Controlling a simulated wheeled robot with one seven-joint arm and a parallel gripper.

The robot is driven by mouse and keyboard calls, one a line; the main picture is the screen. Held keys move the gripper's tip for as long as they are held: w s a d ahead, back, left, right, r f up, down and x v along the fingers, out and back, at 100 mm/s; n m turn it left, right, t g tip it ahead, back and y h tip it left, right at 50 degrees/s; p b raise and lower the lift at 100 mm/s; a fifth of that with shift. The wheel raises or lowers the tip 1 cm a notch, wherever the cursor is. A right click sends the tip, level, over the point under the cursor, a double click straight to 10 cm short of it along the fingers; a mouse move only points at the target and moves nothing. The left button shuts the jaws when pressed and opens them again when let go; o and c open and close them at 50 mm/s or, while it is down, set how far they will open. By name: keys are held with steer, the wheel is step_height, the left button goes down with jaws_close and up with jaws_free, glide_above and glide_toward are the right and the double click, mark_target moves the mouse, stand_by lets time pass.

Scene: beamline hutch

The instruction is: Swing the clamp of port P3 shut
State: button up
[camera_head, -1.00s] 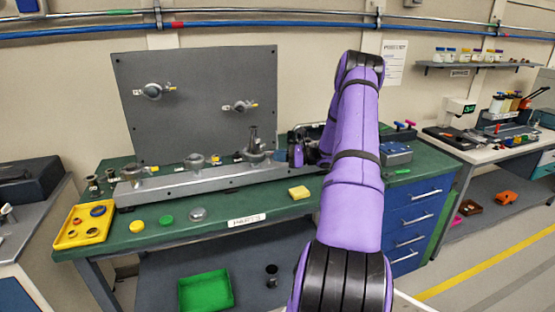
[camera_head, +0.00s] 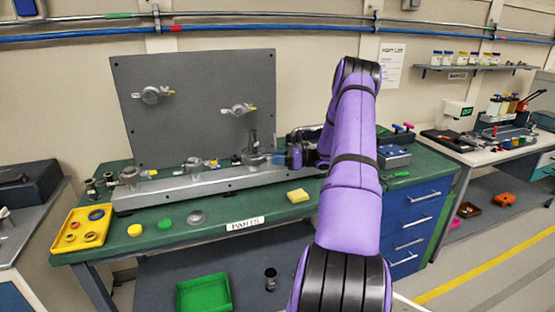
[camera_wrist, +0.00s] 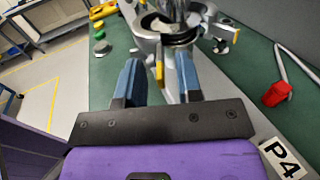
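My gripper (camera_wrist: 160,82) shows in the wrist view with its two blue fingers apart, at the near side of a metal port with a ring clamp (camera_wrist: 165,38). A yellow-ended clamp part (camera_wrist: 159,70) lies between the fingers, nearer the right one; I cannot tell if they touch. A second yellow-tipped part (camera_wrist: 236,37) sticks out right of the ring. In the head view my gripper (camera_head: 282,158) is beside the rightmost visible port (camera_head: 253,158) on the grey rail (camera_head: 190,186). No P3 label is readable, and my arm hides the rail's right end.
A "P4" label (camera_wrist: 283,158) and a red object (camera_wrist: 275,94) lie to the right in the wrist view. A grey panel (camera_head: 195,120) with two more ports stands behind the rail. A yellow tray (camera_head: 82,228) and a yellow block (camera_head: 298,196) are on the green bench (camera_head: 215,212).

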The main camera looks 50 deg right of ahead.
steer(key=v, duration=1)
steer(key=shift+s+d, duration=0.3)
steer(key=shift+w+a+g, duration=0.2)
steer(key=shift+a+g, duration=0.1)
steer(key=c, duration=0.6)
steer(key=a+n+g, duration=0.1)
steer(key=a+g, duration=0.1)
steer(key=w+a+n+g, duration=0.1)
steer(key=a+g, duration=0.1)
steer(key=w+a+n+g+h, duration=0.1)
steer(key=a, duration=0.2)
steer(key=shift+w+f+n+g, duration=0.2)
steer(key=shift+f+n+g, duration=0.05)
steer(key=shift+n+g, duration=0.15)
jaws_close()
steer(key=a+r+n+g+h, duration=0.5)
steer(key=a+r+n+h, duration=0.3)
steer(key=r+n+h, duration=0.5)
steer(key=w+d+f, duration=0.2)
steer(key=d+f, duration=0.1)
steer(key=f, duration=0.2)
steer(key=w+d+f+n, duration=0.1)
steer(key=w+d+f, duration=0.2)
steer(key=f, duration=0.2)
steer(key=shift+d+f, duration=0.15)
steer(key=shift+d, duration=0.1)
